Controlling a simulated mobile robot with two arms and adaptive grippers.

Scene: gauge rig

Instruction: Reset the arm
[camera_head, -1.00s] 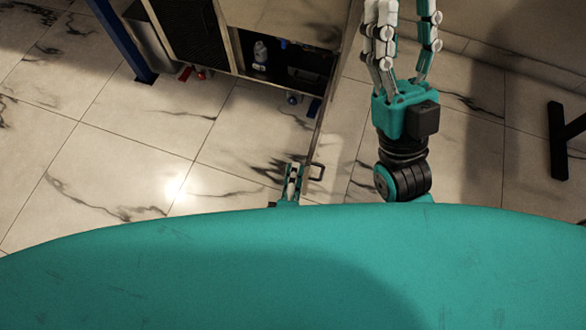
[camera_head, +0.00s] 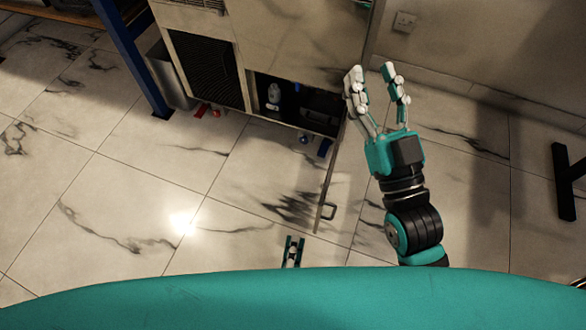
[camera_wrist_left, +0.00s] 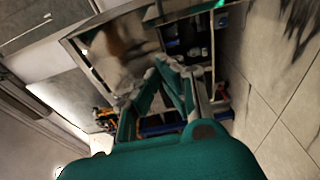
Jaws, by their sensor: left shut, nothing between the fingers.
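My left gripper (camera_head: 291,240) shows low in the middle of the head view, just above my teal body, with its fingers together and empty. It also shows in the left wrist view (camera_wrist_left: 168,66), pointing towards an open cabinet with items inside. My right gripper (camera_head: 372,70) is on the right in the head view, fingers spread apart with nothing between them. It is beyond the open cabinet door (camera_head: 338,165), and I cannot tell whether it touches anything. The door's handle (camera_head: 328,211) is close to the right of my left gripper, apart from it in the picture.
The cabinet (camera_head: 290,40) stands at the back, its lower compartment open with a pale bottle (camera_head: 274,94) inside. Red (camera_head: 201,110) and blue items are near its foot. A blue post (camera_head: 135,60) and a dark stand (camera_head: 563,180) flank the clear tiled floor.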

